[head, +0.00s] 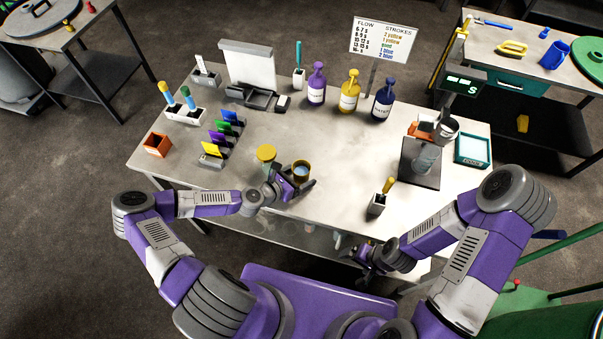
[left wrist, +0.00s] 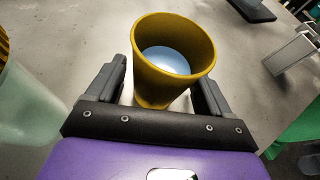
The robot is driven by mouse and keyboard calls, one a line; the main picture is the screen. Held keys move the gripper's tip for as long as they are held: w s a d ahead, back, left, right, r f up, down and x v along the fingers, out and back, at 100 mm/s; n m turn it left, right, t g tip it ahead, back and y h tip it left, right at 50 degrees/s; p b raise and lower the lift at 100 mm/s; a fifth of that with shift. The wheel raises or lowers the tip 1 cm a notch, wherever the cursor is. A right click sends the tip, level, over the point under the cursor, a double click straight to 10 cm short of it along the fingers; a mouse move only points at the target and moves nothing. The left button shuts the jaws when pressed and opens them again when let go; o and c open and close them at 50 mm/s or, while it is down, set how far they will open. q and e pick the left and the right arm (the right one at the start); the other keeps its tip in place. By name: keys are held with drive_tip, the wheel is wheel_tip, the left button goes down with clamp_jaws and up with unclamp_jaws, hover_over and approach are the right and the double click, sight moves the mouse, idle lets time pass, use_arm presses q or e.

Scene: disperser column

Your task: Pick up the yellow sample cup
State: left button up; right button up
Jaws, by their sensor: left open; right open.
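The yellow sample cup (head: 302,168) stands upright near the front middle of the table, with pale bluish liquid inside. My left gripper (head: 297,183) is open at the cup, one finger on either side. In the left wrist view the cup (left wrist: 174,62) sits between the two spread fingers of the gripper (left wrist: 162,80). A gap shows at the left finger; the right finger is close to the cup, and contact there cannot be told. The cup's base is partly hidden by the gripper. My right gripper (head: 364,256) is open and empty off the table's front edge.
A yellow-lidded jar (head: 266,153) stands just left of the cup, close to my left gripper; its pale side (left wrist: 28,110) shows in the left wrist view. A grey holder (head: 377,204) with a yellow-handled tool is to the right. Purple (head: 316,90), yellow and blue bottles stand behind.

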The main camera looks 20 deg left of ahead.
use_arm(q)
drive_tip(key=shift+w+d+f, duration=0.15)
drive_tip(key=shift+w+d, duration=0.15)
drive_tip(key=shift+w, duration=0.1)
drive_tip(key=c, duration=1.1)
